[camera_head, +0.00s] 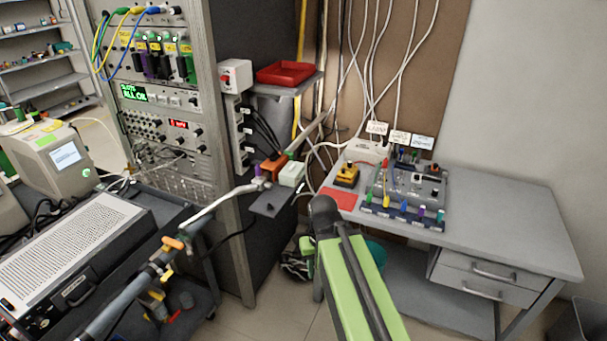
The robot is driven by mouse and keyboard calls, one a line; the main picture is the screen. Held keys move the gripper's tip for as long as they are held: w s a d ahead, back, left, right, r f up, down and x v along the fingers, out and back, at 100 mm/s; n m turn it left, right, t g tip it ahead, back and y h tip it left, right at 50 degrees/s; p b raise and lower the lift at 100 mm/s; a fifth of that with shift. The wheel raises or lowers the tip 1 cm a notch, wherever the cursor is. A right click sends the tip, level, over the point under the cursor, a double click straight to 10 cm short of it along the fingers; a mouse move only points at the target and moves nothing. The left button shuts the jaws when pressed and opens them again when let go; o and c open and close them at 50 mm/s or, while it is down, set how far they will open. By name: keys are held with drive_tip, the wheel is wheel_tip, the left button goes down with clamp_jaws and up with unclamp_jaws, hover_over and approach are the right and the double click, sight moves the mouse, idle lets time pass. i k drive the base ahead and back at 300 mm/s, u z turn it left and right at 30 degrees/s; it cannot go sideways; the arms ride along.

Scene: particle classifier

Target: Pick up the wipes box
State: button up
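No box carries a wipes label that I can read, so I cannot tell for certain which one is the wipes box. A low white box (367,151) lies at the back of the grey desk, against the brown panel. A small pale green-white box (291,173) sits on a little shelf at the side of the dark rack, beside an orange item. My green arm rises from the bottom centre, and its dark joint is in front of the desk's left edge.
The grey desk (500,222) has a clear right half. A control panel (411,190), a yellow-black device (347,174) and a red sheet (339,198) crowd its left half. White cables hang behind. A red tray (285,73) is on a higher shelf. A cart with equipment stands left.

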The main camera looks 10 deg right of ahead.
sight(290, 176)
drive_tip(key=u, duration=5.75)
drive_tip(key=i, duration=0.1)
drive_tip(key=z, duration=3)
drive_tip(key=k, duration=0.1)
drive_tip(key=u, duration=0.95)
drive_tip(key=k, duration=1.2)
drive_tip(key=z, duration=1.95)
drive_tip(key=i, duration=1.05)
drive_tip(key=u, duration=0.1)
